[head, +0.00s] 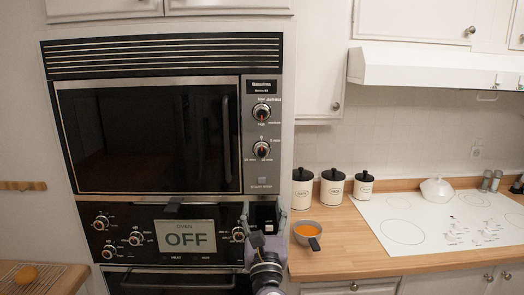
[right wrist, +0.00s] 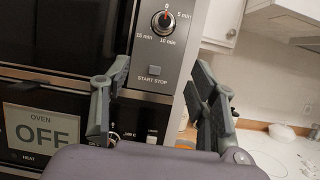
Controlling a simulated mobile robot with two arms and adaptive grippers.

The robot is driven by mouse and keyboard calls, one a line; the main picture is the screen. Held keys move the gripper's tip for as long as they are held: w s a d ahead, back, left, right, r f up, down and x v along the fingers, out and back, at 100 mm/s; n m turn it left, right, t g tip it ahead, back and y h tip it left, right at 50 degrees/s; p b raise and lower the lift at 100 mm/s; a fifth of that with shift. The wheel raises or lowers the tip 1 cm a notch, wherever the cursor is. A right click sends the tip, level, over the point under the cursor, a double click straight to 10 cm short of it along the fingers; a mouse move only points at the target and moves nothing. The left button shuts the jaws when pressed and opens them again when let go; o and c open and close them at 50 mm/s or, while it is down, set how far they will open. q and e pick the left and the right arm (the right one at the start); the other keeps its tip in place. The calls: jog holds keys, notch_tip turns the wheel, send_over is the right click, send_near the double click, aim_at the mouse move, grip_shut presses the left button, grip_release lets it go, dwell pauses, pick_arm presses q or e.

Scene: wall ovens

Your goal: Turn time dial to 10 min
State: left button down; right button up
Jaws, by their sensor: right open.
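The time dial (head: 262,149) is the lower round knob on the microwave's right-hand panel. In the right wrist view the dial (right wrist: 164,19) is near the top edge, with 0 above it, 5 min at right, 10 min below and 15 min at lower left. Its reddish mark appears to point up, near 0. My right gripper (head: 264,212) is below the dial, in front of the oven panel's right end, apart from the dial. In the right wrist view the gripper (right wrist: 158,80) has its fingers spread with nothing between them. My left gripper is not in view.
The start/stop button (right wrist: 152,70) is below the dial. The upper power knob (head: 262,112) is above it. The microwave door handle (head: 226,130) is left of the panel. An oven display reading OFF (head: 186,238) is below.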

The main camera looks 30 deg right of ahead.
jog(key=r, duration=0.2)
jog(key=p, duration=0.7)
send_near(262, 152)
jog(key=shift+h, duration=0.3)
jog(key=x, duration=0.7)
jog(key=shift+w+d+r, duration=0.1)
jog(key=shift+w, duration=0.25)
jog(key=shift+w+d+r+t, duration=0.1)
jog(key=shift+w+d+t, duration=0.2)
jog(key=shift+w, duration=0.2)
jog(key=shift+c, duration=0.3)
jog(key=c, duration=1)
jog(key=shift+c, duration=0.2)
